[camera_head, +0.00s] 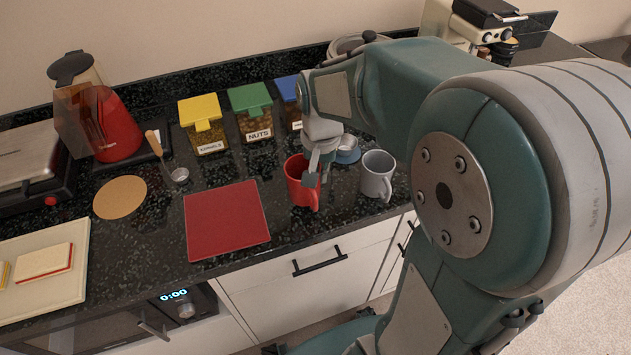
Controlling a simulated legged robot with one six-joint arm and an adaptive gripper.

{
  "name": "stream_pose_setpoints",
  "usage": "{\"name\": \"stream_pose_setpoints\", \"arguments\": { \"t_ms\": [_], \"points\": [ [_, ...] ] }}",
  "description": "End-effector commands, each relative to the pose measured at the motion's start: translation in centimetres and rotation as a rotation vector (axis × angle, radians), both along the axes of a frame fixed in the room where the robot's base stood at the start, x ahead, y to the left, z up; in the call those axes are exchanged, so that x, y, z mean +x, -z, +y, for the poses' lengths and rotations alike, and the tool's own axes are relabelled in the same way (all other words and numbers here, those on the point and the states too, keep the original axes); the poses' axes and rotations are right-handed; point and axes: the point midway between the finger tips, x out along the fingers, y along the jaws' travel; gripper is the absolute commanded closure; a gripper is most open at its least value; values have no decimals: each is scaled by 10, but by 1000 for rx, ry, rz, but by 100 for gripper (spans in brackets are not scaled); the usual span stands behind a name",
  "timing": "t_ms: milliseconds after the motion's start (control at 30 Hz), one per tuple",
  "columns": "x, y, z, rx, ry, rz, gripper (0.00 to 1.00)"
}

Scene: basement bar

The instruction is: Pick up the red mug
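The red mug (296,183) stands upright on the black speckled counter, just right of the red square mat, with its handle toward the front right. My gripper (314,180) points down at the mug's right rim, its fingers overlapping the mug in the head view. Part of the mug's rim is hidden behind the gripper. I cannot tell whether the fingers touch the mug or how far apart they are.
A grey mug (376,176) stands close on the right, with a small blue-grey bowl (347,152) behind. The red mat (226,221) lies left. Lidded containers, including the green-lidded nuts box (252,112), line the back.

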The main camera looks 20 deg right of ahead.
Motion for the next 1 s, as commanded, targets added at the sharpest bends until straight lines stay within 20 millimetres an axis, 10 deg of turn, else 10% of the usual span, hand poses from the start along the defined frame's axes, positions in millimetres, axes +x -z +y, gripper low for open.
{"name": "stream_pose_setpoints", "arguments": {
  "t_ms": [400,1000],
  "points": [
    [-76,-73,-51,-1,9,-4,100],
    [-112,-91,-74,0,1,1,100]
  ]
}}
